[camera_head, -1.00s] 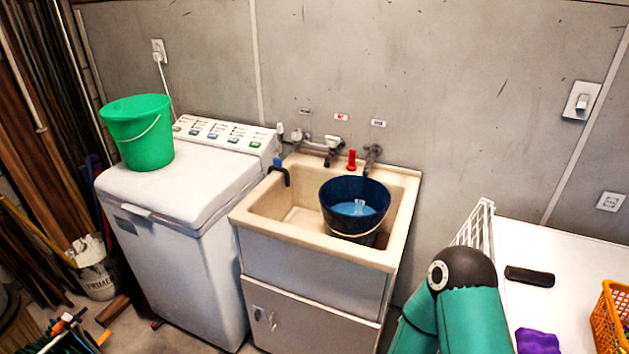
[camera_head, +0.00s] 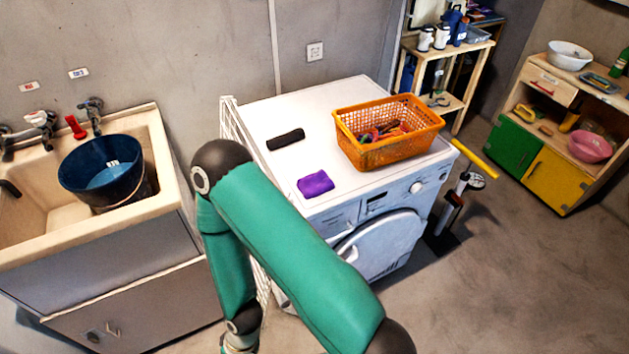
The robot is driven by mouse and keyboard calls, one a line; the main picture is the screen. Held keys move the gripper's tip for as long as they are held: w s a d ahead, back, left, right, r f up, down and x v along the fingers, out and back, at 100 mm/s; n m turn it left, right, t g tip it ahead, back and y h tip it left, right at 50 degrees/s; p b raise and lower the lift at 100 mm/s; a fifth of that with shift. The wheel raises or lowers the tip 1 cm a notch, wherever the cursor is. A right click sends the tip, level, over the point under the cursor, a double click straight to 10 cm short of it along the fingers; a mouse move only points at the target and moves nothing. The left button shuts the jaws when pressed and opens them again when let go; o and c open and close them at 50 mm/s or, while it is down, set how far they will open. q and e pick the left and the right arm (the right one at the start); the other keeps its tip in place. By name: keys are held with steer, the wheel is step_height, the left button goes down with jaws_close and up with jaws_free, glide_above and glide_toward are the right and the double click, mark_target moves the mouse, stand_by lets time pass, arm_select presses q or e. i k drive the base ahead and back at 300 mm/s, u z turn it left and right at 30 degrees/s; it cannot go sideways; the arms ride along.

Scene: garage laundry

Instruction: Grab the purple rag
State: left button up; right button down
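The purple rag (camera_head: 315,184) lies folded on the front left part of the white washing machine's top (camera_head: 292,112). It is fully visible, and nothing touches it from above. My green arm is bent in front of the machine, to the left of and below the rag. Its gripper is out of the picture or hidden. No gripper shows in the head view.
A black object (camera_head: 286,139) and an orange basket (camera_head: 390,130) of small items stand on the machine near the rag. A white rack (camera_head: 236,130) stands along its left side. A sink with a blue bucket (camera_head: 103,172) is at the left. Shelves and a cabinet (camera_head: 550,150) are at the right.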

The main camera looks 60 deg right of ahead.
mark_target(313, 185)
steer(key=u, duration=1.05)
steer(key=i, duration=0.15)
steer(key=u, duration=2.55)
steer(key=k, duration=0.5)
steer(key=z, duration=5.55)
steer(key=k, duration=0.5)
